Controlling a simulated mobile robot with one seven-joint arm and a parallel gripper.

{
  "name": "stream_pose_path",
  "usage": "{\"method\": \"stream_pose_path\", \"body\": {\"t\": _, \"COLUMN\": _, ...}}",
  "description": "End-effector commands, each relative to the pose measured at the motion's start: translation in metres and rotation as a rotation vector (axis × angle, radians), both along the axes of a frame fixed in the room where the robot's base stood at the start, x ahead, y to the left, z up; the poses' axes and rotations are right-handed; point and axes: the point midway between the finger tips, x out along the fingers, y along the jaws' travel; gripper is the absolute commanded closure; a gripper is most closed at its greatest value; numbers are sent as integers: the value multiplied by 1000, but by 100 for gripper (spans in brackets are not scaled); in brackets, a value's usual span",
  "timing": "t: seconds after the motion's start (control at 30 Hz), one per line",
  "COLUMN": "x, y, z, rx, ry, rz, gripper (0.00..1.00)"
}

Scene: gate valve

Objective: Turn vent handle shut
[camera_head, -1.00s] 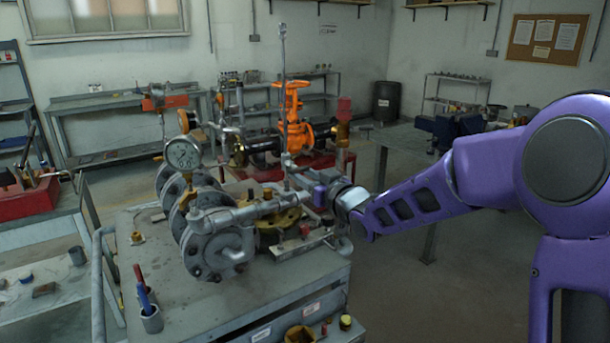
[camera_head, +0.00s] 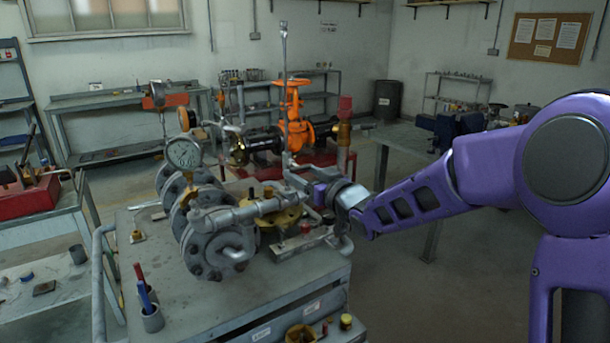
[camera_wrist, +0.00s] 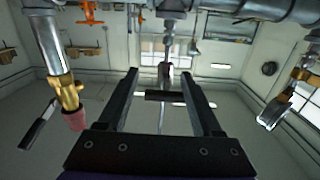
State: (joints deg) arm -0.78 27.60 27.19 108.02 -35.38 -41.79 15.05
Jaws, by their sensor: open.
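My gripper (camera_head: 292,176) is at the back right of the pipe assembly (camera_head: 218,235) on the bench, beside the foot of a tall grey upright rod (camera_head: 284,90). In the wrist view its two dark fingers (camera_wrist: 160,73) are apart. A grey lever-like part (camera_wrist: 168,50) with a dark crossbar (camera_wrist: 165,96) shows in the gap between them. I cannot tell whether it lies between the fingers or beyond them, or whether they touch it. I cannot tell for certain which part is the vent handle. A black-gripped lever (camera_wrist: 40,122) shows at the left.
A brass fitting with a pinkish end (camera_wrist: 70,100) is left of the fingers, and another brass fitting (camera_wrist: 300,75) is at the right. A pressure gauge (camera_head: 184,152) stands on the assembly. An orange valve (camera_head: 292,115) stands behind. The floor right of the bench is clear.

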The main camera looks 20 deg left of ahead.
Motion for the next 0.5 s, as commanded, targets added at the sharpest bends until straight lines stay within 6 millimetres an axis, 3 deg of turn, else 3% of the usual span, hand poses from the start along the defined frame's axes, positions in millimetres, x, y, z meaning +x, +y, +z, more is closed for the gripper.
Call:
{"method": "stream_pose_path", "body": {"t": 0.03, "x": -6, "y": 12, "z": 22, "rx": 29, "ry": -34, "rz": 23, "gripper": 5}}
{"method": "stream_pose_path", "body": {"t": 0.17, "x": -10, "y": 5, "z": 21, "rx": 26, "ry": -33, "rz": 21, "gripper": 5}}
{"method": "stream_pose_path", "body": {"t": 0.5, "x": -53, "y": -57, "z": 12, "rx": 9, "ry": -16, "rz": 6, "gripper": 5}}
